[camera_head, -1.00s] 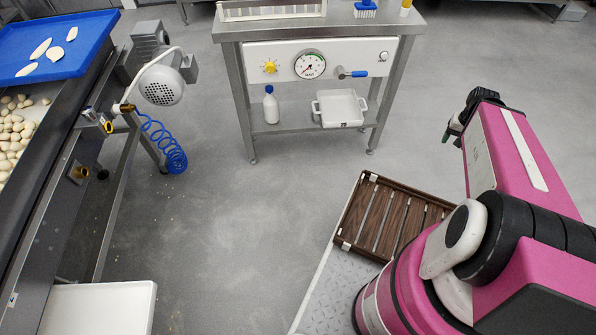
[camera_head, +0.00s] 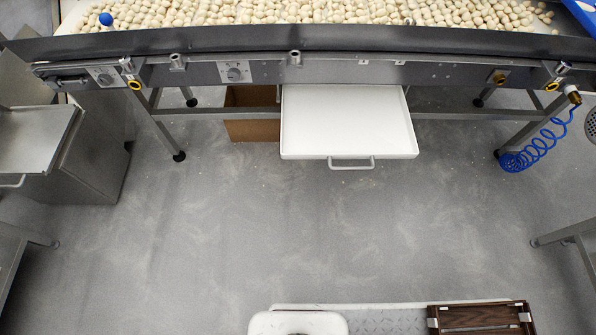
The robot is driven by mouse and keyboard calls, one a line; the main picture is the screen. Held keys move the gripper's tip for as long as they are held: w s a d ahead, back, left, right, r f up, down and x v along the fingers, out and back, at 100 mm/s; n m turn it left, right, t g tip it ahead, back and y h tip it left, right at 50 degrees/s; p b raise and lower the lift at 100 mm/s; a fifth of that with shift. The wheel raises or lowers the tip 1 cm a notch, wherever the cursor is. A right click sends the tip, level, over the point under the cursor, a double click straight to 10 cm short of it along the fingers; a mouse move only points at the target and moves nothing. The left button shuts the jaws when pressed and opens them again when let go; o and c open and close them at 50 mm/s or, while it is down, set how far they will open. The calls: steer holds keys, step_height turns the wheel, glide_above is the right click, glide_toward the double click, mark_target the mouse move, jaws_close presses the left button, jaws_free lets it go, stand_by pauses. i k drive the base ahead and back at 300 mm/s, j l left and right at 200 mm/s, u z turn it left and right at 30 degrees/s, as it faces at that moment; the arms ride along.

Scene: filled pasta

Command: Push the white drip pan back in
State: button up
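The white drip pan (camera_head: 345,122) sticks out toward me from under the conveyor (camera_head: 330,68), in the middle of the view. It looks level and empty, and its back end is hidden under the conveyor. A grey bow handle (camera_head: 351,164) is on its front edge. My gripper is not in view.
The floor (camera_head: 300,230) between me and the pan is clear. A brown box (camera_head: 250,115) stands under the conveyor, left of the pan. A blue coiled hose (camera_head: 535,148) hangs at the right. A steel cabinet (camera_head: 75,150) stands at the left.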

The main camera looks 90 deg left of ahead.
mark_target(329, 122)
steer(key=u, duration=3.4)
